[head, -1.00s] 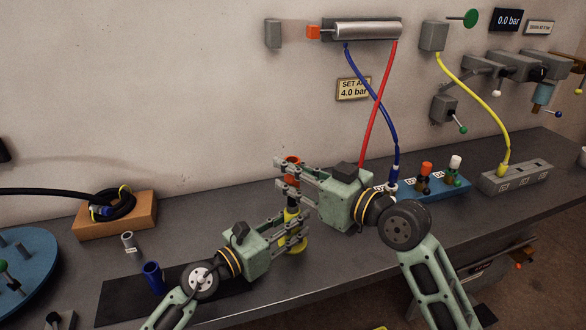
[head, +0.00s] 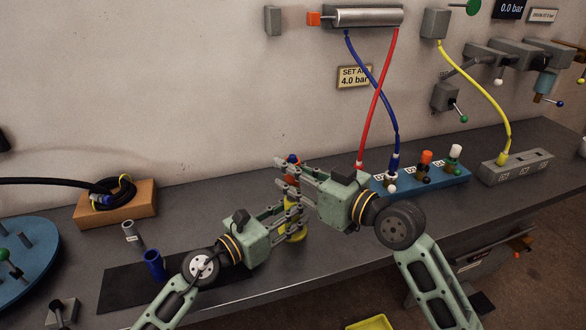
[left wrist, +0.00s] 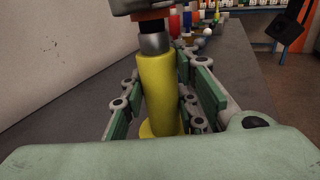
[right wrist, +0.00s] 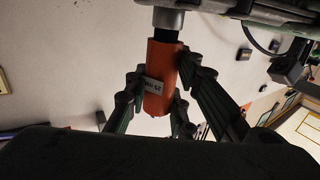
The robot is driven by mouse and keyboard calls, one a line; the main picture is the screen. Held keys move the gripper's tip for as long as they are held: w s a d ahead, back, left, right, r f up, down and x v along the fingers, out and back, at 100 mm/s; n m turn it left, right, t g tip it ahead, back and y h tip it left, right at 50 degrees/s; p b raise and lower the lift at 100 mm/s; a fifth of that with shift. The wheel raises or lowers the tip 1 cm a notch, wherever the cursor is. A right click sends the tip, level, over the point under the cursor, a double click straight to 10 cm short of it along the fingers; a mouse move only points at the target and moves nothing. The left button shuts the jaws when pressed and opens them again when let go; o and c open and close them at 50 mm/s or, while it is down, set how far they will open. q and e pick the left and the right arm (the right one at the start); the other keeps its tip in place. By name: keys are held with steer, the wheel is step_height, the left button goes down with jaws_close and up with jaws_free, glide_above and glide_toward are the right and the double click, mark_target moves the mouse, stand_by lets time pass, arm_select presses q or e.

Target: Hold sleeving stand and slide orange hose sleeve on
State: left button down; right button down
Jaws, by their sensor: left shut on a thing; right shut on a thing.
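The sleeving stand (left wrist: 157,92) is an upright yellow post with a flared yellow foot and a grey collar on top. It stands on the bench. My left gripper (head: 292,216) is shut around its yellow part. The orange sleeve (right wrist: 161,75), with a white label, is in line above the stand. My right gripper (head: 288,176) is shut on the sleeve. In the right wrist view a short dark stretch shows between the sleeve's end and the grey collar. In the head view a small blue tip (head: 292,158) shows above the sleeve; the fingers hide most of the sleeve.
A coiled black hose lies on an orange block (head: 88,220). A blue manifold (head: 438,182) with fittings is to the right of my right gripper. The wall is close behind.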

steer(key=shift+f, duration=0.5)
steer(key=c, duration=1.4)
jaws_free()
steer(key=shift+c, duration=0.2)
steer(key=v, duration=1.2)
arm_select(q)
steer(key=c, duration=1.3)
jaws_free()
